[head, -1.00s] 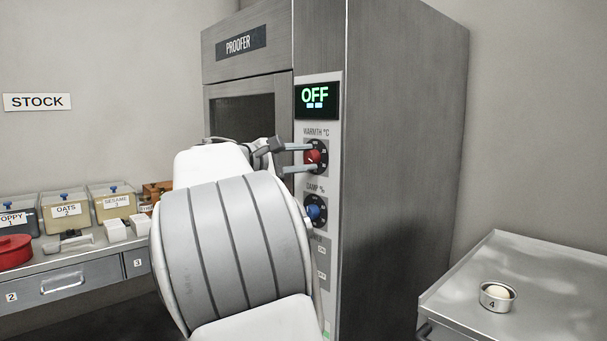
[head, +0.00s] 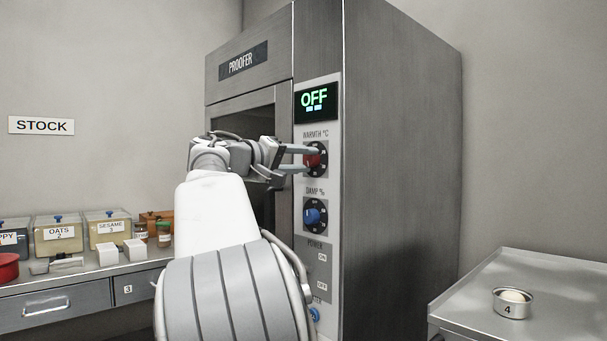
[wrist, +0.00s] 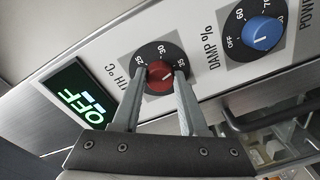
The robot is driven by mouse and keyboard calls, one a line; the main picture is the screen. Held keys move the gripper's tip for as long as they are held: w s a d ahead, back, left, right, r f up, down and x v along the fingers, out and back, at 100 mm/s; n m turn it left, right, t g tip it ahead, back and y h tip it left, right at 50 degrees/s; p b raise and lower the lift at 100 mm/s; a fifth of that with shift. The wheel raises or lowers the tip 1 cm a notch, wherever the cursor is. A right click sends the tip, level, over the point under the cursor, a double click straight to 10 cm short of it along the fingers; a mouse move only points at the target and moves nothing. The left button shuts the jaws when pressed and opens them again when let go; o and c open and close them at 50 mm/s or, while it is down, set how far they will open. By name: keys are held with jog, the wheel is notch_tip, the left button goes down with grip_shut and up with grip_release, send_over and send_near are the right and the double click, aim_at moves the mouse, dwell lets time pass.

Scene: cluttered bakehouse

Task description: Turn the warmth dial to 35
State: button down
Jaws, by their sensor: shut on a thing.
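The warmth dial is a red knob (head: 312,160) on a black face on the proofer's pale panel; in the wrist view the red knob (wrist: 160,77) shows with numbers 25, 30 and 35 around it. My gripper (head: 308,159) is shut on the knob, one finger above and one below in the head view. In the wrist view its fingertips (wrist: 160,76) lie on either side of the knob. The display (head: 317,100) reads OFF.
The blue damp dial (head: 312,216) sits just below, with power buttons (head: 322,257) under it. A counter (head: 70,287) with labelled bins stands at left. A steel table (head: 560,270) with a tin marked 4 (head: 512,305) stands at right.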

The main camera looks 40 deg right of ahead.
jog(key=shift+f+m+b, duration=0.15)
jog(key=shift+m+b, duration=0.75)
jog(key=shift+m, duration=0.3)
jog(key=shift+c, duration=2.2)
grip_release()
jog(key=s+a, duration=0.2)
jog(key=a, duration=1.5)
jog(key=shift+s+a+m, duration=0.15)
jog(key=shift+m, duration=0.15)
